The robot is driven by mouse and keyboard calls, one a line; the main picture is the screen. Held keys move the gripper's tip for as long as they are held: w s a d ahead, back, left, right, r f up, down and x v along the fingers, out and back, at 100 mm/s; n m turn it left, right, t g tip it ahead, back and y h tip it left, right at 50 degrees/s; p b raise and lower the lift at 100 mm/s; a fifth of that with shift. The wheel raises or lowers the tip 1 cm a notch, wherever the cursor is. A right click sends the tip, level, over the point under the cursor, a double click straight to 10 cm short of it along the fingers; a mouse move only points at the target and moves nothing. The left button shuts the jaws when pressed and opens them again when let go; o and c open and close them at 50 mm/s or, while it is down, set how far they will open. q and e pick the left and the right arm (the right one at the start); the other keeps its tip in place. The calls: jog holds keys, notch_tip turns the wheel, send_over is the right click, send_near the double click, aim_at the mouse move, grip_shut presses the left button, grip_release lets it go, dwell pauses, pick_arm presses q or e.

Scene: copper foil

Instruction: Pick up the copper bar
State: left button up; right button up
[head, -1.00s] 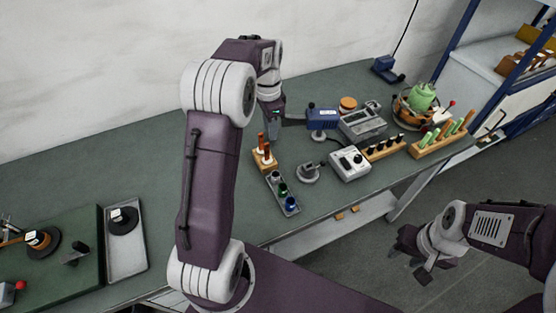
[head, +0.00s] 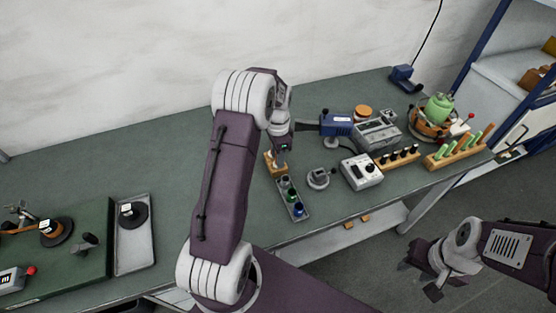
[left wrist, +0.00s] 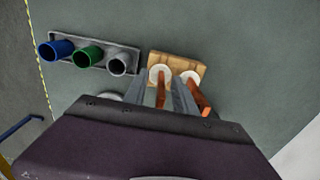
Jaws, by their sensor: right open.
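A wooden stand (left wrist: 193,66) holds two upright copper bars, each with a white round piece at its base. In the left wrist view one copper bar (left wrist: 161,95) lies between the fingers of my left gripper (left wrist: 160,88), with a finger on each side and visible gaps. The other copper bar (left wrist: 196,90) is just outside the right finger. In the head view my left gripper (head: 283,149) is over the stand (head: 272,165) and mostly hides the bars. My right gripper (head: 424,277) is open and empty, off the table at the lower right.
A grey tray (head: 303,217) with grey, green and blue cups stands beside the stand. A small grey fixture (head: 318,179), a white control box (head: 361,171) and a blue device (head: 336,124) are to the right.

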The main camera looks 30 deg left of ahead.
pick_arm(q)
jog(key=shift+f, duration=0.1)
grip_shut()
dwell(1.3)
